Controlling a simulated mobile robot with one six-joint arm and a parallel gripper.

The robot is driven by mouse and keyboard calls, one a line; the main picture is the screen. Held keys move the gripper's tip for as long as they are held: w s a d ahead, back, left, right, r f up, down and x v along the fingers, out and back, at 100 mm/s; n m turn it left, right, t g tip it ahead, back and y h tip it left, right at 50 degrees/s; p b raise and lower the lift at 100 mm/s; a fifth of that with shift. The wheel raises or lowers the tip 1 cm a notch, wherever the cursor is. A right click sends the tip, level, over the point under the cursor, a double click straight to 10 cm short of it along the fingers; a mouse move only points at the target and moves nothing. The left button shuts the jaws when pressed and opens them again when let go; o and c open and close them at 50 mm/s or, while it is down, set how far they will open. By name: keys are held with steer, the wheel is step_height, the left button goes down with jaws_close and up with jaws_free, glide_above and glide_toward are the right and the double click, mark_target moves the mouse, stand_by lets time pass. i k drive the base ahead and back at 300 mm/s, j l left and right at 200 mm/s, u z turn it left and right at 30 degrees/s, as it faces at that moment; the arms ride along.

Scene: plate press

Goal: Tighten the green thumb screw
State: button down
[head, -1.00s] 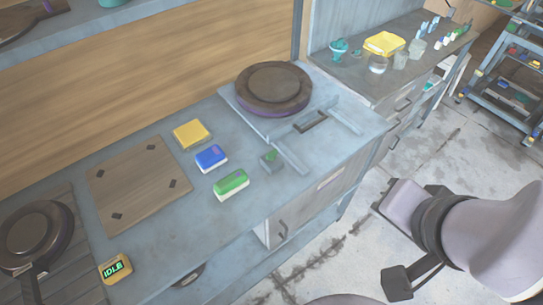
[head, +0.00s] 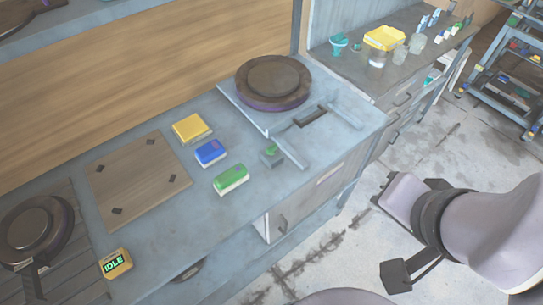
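A small green piece (head: 273,150), which looks like the green thumb screw, sits on a small grey block (head: 268,160) at the front left of the press plate. It is too small to tell how far it is turned in. The round dark press plate (head: 272,83) with a purple rim lies on a light grey base (head: 325,135) at the back of the bench. My gripper (head: 405,195) is at the right, over the floor and well clear of the bench and the screw. Its fingertips are not clear, and I see nothing held in it.
On the bench (head: 225,225) stand yellow (head: 190,128), blue (head: 210,152) and green (head: 231,178) blocks, a wooden board (head: 138,180), an "IDLE" display box (head: 115,263) and a dark pan (head: 35,230). A side counter (head: 345,70) holds cups and a yellow tray (head: 385,38). Floor is open right.

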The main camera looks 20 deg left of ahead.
mark_target(270, 150)
steer(key=i+u, duration=0.15)
steer(key=u, duration=0.25)
steer(key=i+u, duration=0.15)
steer(key=u, duration=0.25)
steer(key=i+u, duration=0.1)
steer(key=u, duration=0.3)
